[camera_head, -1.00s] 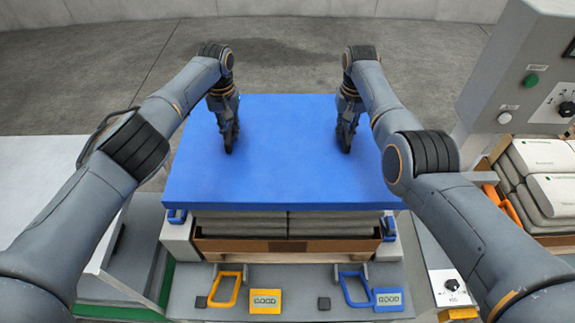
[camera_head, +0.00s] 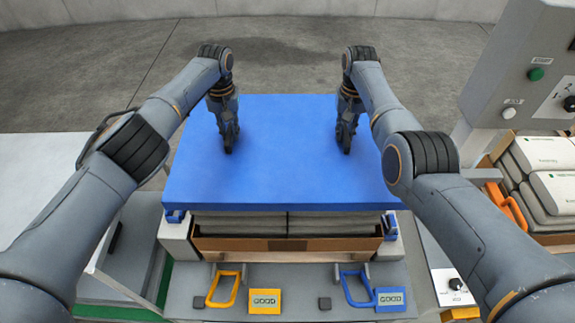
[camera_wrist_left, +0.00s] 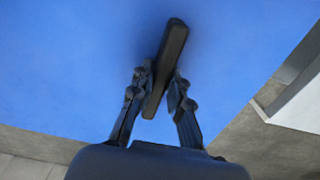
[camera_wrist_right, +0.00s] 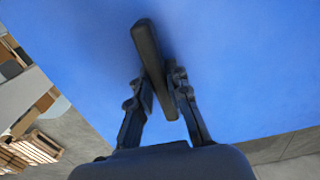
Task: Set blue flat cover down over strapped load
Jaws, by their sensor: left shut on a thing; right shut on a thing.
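The blue flat cover (camera_head: 285,180) lies level above the strapped load (camera_head: 260,224), a stack of grey bags in a brown tray. The cover hides the top of the load; I cannot tell whether it touches the bags. My left gripper (camera_head: 228,148) points down and is shut on a dark bar handle (camera_wrist_left: 166,68) on the cover's left part. My right gripper (camera_head: 347,146) is shut on a like dark handle (camera_wrist_right: 152,65) on the right part. Both wrist views show the fingers on either side of a handle.
An orange handle (camera_head: 224,290) and a blue handle (camera_head: 357,288) stand on the front panel. A grey control box (camera_head: 525,75) and more stacked bags (camera_head: 550,185) are at the right. A white surface (camera_head: 60,185) is at the left. Open floor lies behind.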

